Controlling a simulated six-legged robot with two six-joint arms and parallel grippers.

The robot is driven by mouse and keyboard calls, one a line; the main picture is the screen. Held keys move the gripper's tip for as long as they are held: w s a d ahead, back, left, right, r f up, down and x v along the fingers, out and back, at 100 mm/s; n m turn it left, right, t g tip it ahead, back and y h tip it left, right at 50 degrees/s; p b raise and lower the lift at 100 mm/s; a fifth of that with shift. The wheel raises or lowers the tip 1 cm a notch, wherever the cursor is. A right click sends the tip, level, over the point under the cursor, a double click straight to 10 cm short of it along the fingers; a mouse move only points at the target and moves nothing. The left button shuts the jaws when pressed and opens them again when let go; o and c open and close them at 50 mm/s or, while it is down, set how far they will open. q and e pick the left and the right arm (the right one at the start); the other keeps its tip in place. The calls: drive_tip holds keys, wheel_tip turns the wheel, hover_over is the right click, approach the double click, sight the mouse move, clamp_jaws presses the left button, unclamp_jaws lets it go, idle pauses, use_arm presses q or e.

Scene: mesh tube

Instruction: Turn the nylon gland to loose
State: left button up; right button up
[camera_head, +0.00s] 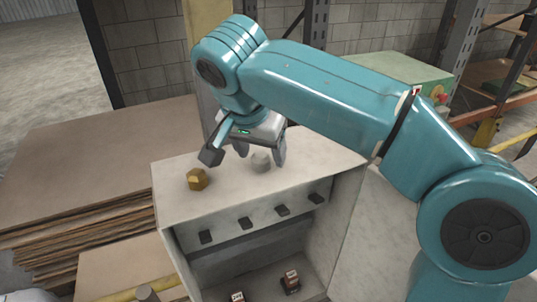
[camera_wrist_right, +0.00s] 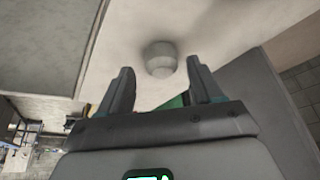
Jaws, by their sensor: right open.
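The nylon gland is a pale grey, rounded fitting (camera_head: 261,161) on top of the light grey cabinet (camera_head: 183,201). It also shows in the right wrist view (camera_wrist_right: 160,59), just beyond the fingertips and roughly centred between them. My right gripper (camera_head: 261,152) is open and points down at the gland; its fingers are either side in the picture, and I cannot tell whether they reach around it. The same gripper fills the lower part of the right wrist view (camera_wrist_right: 160,75), with nothing held. The gland's turn position cannot be read. My left gripper is out of view.
A brass hexagonal fitting (camera_head: 197,179) stands on the cabinet top, left of the nylon gland. Several dark tabs line the cabinet's open front, with small components (camera_head: 291,281) inside. Stacked brown sheets (camera_head: 80,180) lie left. A green machine (camera_head: 390,75) stands behind.

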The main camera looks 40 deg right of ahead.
drive_tip(key=shift+w+a+f, duration=0.1)
drive_tip(key=shift+f, duration=0.35)
drive_tip(key=shift+w, duration=0.15)
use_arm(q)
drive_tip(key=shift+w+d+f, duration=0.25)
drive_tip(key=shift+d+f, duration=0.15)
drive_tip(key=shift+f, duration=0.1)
use_arm(e)
drive_tip(key=c, duration=1)
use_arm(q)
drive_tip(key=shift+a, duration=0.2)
use_arm(e)
drive_tip(key=shift+c, duration=0.2)
